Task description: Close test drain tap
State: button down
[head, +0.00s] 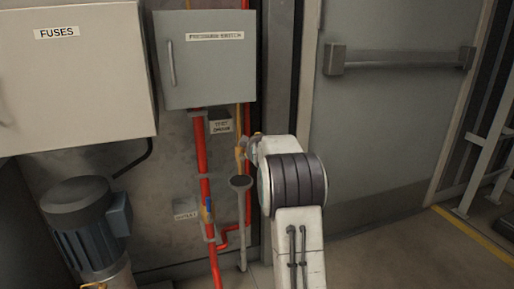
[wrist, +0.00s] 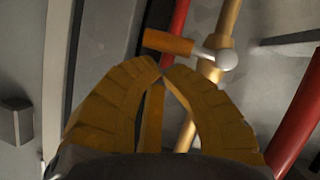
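The test drain tap's yellow lever handle (wrist: 168,42) lies crosswise to a brass pipe (wrist: 228,22) in the wrist view. A pale metal body (wrist: 222,60) joins handle and pipe. My gripper (wrist: 164,72) has its two yellow-brown fingers together at the tips, with nothing seen between the tips. The tips are just below the handle in the picture; whether they touch it I cannot tell. In the head view the brass pipe (head: 239,118) runs down beside the "test drain" label (head: 220,127). My arm hides most of the gripper and tap there.
Red pipes (head: 201,150) run down the wall close to the tap. A grey pressure switch box (head: 206,75) hangs above, a fuses box (head: 75,85) at left. A blue-grey motor (head: 82,215) stands lower left. A door with a push bar (head: 400,60) is at right.

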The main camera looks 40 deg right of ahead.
jog(key=shift+r+p, duration=0.4)
jog(key=shift+r, duration=0.3)
jog(key=shift+r, duration=0.2)
